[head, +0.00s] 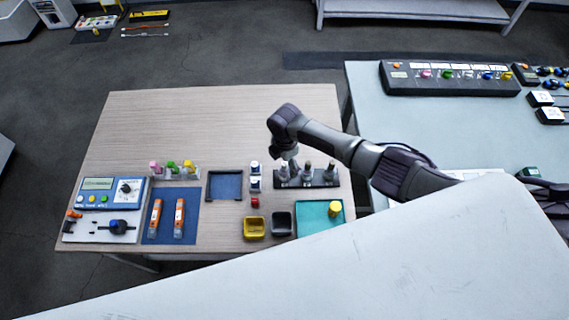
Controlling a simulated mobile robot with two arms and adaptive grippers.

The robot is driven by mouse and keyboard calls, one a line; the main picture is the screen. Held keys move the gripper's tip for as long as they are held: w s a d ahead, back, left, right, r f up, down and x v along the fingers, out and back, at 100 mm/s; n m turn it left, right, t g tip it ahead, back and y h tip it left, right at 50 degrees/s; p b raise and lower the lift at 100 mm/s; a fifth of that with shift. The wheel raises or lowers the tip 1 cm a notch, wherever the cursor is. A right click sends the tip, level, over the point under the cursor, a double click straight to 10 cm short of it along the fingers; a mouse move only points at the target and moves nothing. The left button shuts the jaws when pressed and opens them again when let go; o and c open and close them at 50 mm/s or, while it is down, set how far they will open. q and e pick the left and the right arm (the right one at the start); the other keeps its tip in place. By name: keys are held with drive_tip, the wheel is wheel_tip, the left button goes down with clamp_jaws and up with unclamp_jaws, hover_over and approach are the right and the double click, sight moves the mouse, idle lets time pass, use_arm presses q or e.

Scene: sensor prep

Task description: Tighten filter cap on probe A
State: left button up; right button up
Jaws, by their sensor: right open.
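My right gripper (289,168) points down at the left part of a dark rack (325,183) near the table's right side. It is open. Grey upright pieces stand in the rack; one (307,174) is just right of the gripper and another (332,172) is further right. The gripper covers the rack's left end, so contact there cannot be told. Two orange-and-white tube-like pieces (155,217) (179,218) lie on a blue mat (167,195). No label shows which thing is probe A or its filter cap. My left gripper is not in view.
A wooden table (220,120) has free room at the back. A yellow bin (254,226), a dark bin (281,230) and a teal tray (309,224) sit near the front. A blue-and-white device (97,184) stands left. A large white surface (350,275) fills the foreground.

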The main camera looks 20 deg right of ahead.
drive_tip(key=shift+r, duration=0.35)
drive_tip(key=shift+r+p, duration=1.1)
drive_tip(key=shift+r, duration=1.8)
drive_tip(key=shift+s, duration=0.1)
